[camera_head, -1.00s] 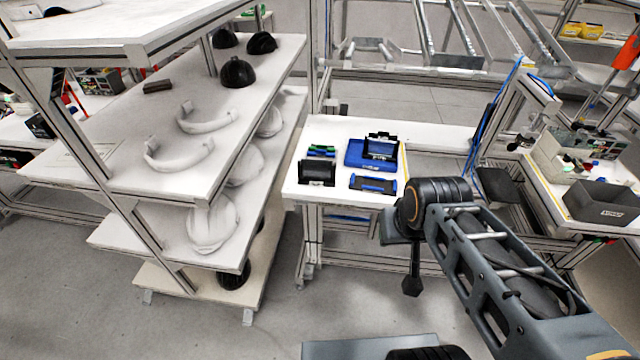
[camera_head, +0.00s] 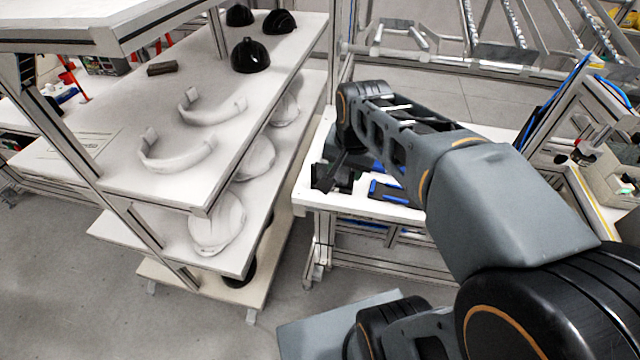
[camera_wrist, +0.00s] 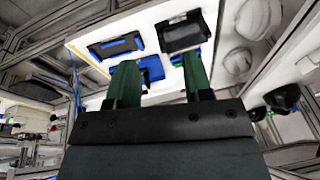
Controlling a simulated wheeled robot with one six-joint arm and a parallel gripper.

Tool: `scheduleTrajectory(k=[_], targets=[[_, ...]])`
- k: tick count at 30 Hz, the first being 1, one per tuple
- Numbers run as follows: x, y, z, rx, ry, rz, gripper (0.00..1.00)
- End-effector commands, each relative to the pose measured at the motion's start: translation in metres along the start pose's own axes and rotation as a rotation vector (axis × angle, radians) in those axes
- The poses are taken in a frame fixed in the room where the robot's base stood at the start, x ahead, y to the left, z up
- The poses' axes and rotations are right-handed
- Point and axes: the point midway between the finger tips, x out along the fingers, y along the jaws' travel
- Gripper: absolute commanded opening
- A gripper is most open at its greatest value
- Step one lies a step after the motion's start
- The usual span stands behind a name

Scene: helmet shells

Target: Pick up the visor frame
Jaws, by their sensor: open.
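Flat, dark rectangular frames lie on the white table (camera_head: 305,196). In the wrist view one is black (camera_wrist: 182,33), and beside it is a dark one with blue edges (camera_wrist: 117,46); the latter also shows in the head view (camera_head: 392,192). I cannot tell for certain which is the visor frame. In the head view my arm hides most of the table items.
A shelf rack (camera_head: 225,165) on the left holds two white curved bands (camera_head: 178,155), black helmet shells (camera_head: 250,55) and, lower down, white shells (camera_head: 218,225). A metal frame rack (camera_head: 480,55) stands behind the table. Open floor lies in front.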

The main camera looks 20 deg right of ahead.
Motion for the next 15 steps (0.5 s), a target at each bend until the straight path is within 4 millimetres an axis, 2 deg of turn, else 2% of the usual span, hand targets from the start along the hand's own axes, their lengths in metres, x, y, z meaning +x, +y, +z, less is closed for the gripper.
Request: scheduleTrajectory(k=[1, 6, 12, 15], targets=[[0.015, -0.003, -0.02, 0.158, -0.024, 0.024, 0.46], [0.044, -0.014, -0.078, 0.674, -0.075, 0.106, 0.46], [0.079, -0.019, -0.126, 1.131, -0.092, 0.198, 0.46], [0.092, -0.017, -0.141, 1.277, -0.091, 0.231, 0.46]])
